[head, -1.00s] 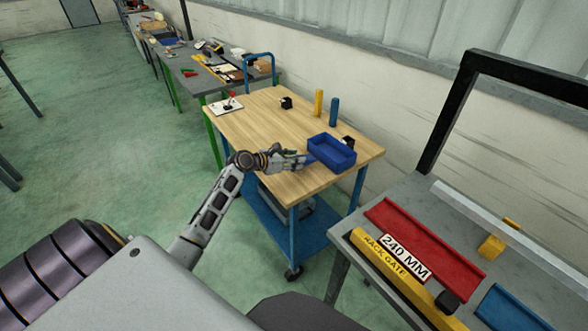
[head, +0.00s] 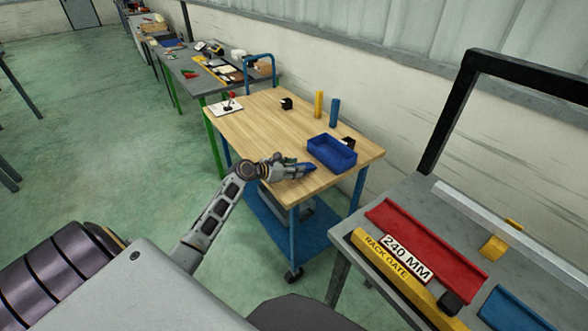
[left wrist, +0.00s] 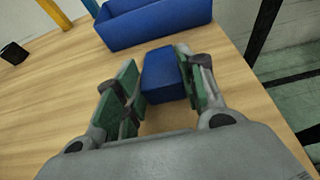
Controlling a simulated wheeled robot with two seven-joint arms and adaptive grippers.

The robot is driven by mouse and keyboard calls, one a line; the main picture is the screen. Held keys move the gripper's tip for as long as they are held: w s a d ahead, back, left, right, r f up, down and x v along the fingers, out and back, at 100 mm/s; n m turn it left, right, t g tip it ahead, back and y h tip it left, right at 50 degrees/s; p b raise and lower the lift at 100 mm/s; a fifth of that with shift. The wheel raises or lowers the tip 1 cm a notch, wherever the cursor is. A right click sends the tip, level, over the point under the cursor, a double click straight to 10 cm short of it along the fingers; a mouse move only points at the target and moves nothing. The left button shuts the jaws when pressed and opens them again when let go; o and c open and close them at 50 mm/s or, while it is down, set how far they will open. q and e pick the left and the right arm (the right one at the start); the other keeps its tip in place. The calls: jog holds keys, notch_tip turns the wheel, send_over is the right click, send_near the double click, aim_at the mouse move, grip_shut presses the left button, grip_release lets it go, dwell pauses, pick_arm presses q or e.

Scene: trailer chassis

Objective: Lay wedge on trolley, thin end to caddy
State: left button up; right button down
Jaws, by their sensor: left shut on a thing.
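The trolley (head: 255,137) has a wooden top and blue legs. A blue open caddy (head: 330,155) sits near its front right corner; part of it shows at the top of the left wrist view (left wrist: 150,22). My left gripper (head: 300,171) is over the near edge of the top, in front of the caddy and apart from it. It is shut on a blue wedge (left wrist: 163,75), which shows between the green finger pads in the left wrist view. I cannot tell which end of the wedge is thin, or whether it touches the top. My right gripper is not in view.
A yellow post (head: 319,104) and a blue post (head: 334,112) stand behind the caddy. A small black block (head: 286,103) and a white board (head: 226,107) are farther back. The trolley top's middle is clear. A grey bench with a red tray (head: 425,243) is at the right.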

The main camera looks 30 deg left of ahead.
pick_arm(q)
jog(key=o, duration=0.8)
jog(key=shift+c, duration=0.2)
jog(key=shift+o, duration=1.4)
jog(key=shift+s+a+r, duration=0.1)
jog(key=shift+s, duration=0.1)
jog(key=shift+s+a+r, duration=0.25)
jog(key=shift+s, duration=0.3)
jog(key=shift+s+a+r, duration=0.1)
jog(key=shift+s+r, duration=0.05)
jog(key=shift+s, duration=0.2)
jog(key=v, duration=0.3)
jog(key=shift+s+a+r+p, duration=0.15)
jog(key=shift+s+p, duration=0.15)
jog(key=shift+p, duration=0.1)
jog(key=v, duration=0.3)
jog(key=shift+s+a+r, duration=0.1)
jog(key=shift+s, duration=0.25)
jog(key=shift+v, duration=0.95)
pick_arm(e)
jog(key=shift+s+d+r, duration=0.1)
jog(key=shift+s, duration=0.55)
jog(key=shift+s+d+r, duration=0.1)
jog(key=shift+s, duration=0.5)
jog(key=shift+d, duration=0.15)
